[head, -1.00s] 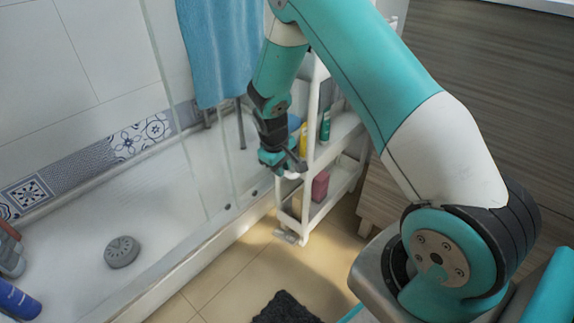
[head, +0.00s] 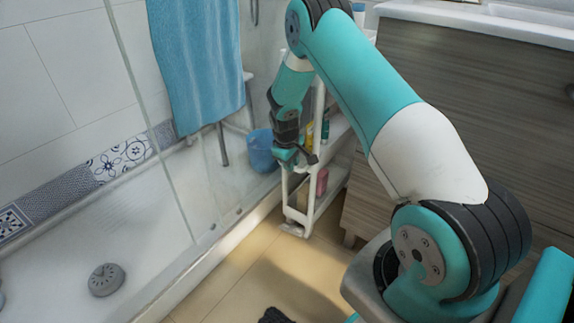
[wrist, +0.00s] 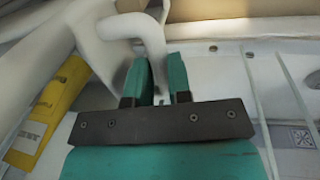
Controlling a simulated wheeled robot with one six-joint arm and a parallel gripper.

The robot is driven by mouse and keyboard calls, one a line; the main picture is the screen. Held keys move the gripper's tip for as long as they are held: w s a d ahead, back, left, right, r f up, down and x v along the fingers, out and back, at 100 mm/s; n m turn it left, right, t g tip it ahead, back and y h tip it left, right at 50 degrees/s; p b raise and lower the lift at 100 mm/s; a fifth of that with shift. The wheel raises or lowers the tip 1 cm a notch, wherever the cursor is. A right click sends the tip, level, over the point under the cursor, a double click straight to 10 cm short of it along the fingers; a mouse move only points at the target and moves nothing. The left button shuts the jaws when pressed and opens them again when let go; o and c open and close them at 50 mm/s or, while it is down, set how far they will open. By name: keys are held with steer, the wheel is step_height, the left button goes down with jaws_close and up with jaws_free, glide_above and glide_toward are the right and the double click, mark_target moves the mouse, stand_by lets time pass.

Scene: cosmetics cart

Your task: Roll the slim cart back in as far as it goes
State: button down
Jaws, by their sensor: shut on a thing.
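The slim white cart (head: 289,200) stands between the shower edge and the wood-fronted cabinet, with its narrow end toward me. Its shelves hold a pink item (head: 321,182), a yellow bottle (head: 309,135) and a green bottle (head: 325,125). My gripper (head: 296,160) is at the near end of the cart, at mid height. In the wrist view, the teal fingers (wrist: 164,80) are shut on the white curved handle (wrist: 148,40) of the cart. A yellow bottle (wrist: 50,110) shows beside them. The far end of the cart is hidden behind my arm.
The wooden cabinet (head: 460,120) is close on the right. The shower tray (head: 120,240) with its glass panel and low edge is on the left. A blue bucket (head: 262,150) stands inside the shower.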

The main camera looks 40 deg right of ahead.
steer(key=shift+w+d, duration=0.1)
steer(key=shift+d, duration=0.3)
steer(key=c, duration=1.1)
jaws_free()
steer(key=shift+d, duration=0.1)
steer(key=shift+o, duration=0.2)
steer(key=shift+a, duration=0.25)
step_height(320, 180, up, 17)
steer(key=a+p, duration=0.3)
steer(key=p, duration=0.2)
steer(key=shift+s, duration=0.45)
